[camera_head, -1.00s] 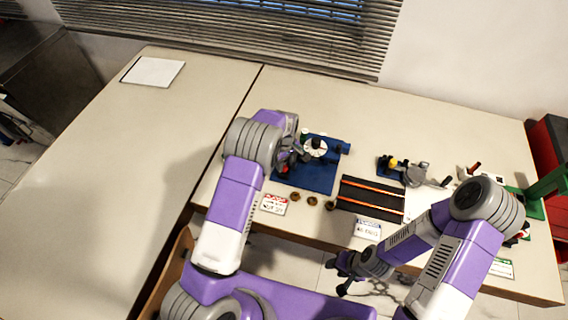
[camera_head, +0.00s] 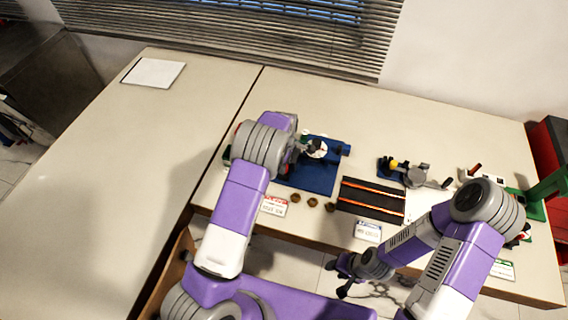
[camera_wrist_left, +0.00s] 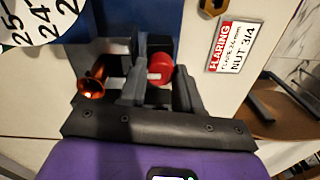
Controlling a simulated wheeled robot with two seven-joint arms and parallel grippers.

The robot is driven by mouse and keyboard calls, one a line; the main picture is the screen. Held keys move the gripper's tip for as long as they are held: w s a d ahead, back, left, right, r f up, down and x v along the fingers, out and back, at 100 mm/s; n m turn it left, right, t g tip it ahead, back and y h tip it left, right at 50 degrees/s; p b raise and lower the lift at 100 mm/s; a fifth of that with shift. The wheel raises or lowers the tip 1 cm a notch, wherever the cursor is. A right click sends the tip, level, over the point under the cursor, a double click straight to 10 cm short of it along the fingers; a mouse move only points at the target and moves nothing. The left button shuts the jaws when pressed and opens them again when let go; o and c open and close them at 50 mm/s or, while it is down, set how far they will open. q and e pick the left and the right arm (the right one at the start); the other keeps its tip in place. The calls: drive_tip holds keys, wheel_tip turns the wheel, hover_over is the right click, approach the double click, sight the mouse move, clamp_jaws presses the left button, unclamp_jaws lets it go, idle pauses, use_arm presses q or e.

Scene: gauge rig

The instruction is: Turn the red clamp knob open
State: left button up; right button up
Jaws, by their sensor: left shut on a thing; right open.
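The red clamp knob (camera_wrist_left: 160,68) shows as a round red piece in the left wrist view, between the two dark fingers of my left gripper (camera_wrist_left: 160,58). The gripper is shut on it. A copper tube with a flared end (camera_wrist_left: 94,82) stands beside the left finger. In the head view the left wrist covers most of the knob and gripper over the left edge of the blue base plate (camera_head: 318,182). My right gripper (camera_head: 341,277) is open and empty, off the table's front edge.
A white number dial (camera_head: 317,149) stands on the blue plate and shows at the wrist view's top left. Several brass nuts (camera_head: 312,200) and a red-headed label (camera_head: 275,206) lie in front. A dark striped mat (camera_head: 372,199) is to the right. The left table is mostly clear.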

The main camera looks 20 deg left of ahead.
use_arm(q)
drive_tip(key=o, duration=1)
drive_tip(key=shift+r, duration=0.1)
drive_tip(key=shift+o, duration=0.2)
